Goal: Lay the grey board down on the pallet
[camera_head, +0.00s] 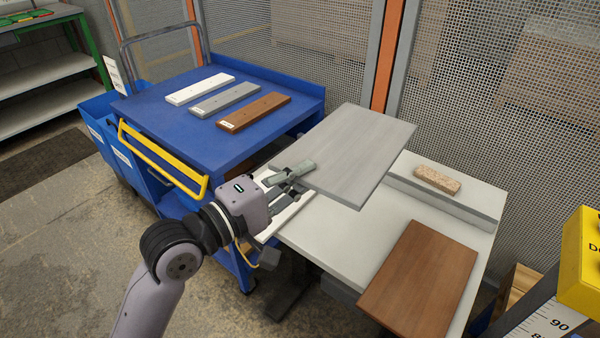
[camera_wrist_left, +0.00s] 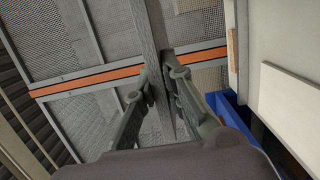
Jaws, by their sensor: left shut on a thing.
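The grey board (camera_head: 350,150) is a flat rectangular panel held above the pale table, tilted a little. My left gripper (camera_head: 293,171) is shut on its left edge. In the left wrist view the grey board (camera_wrist_left: 154,60) shows nearly edge-on between the fingers of my left gripper (camera_wrist_left: 165,90). The fingers hide a small part of the board. A piece of light wood (camera_head: 522,283) shows low at the right, mostly hidden; I cannot tell whether it is the pallet. My right gripper is not in view.
A brown board (camera_head: 422,280) lies on the pale table (camera_head: 340,235), with a speckled block (camera_head: 437,179) on a ledge behind. A blue cart (camera_head: 165,120) carries white, grey and brown strips. A mesh fence (camera_head: 510,90) stands behind. A yellow box (camera_head: 582,260) is at right.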

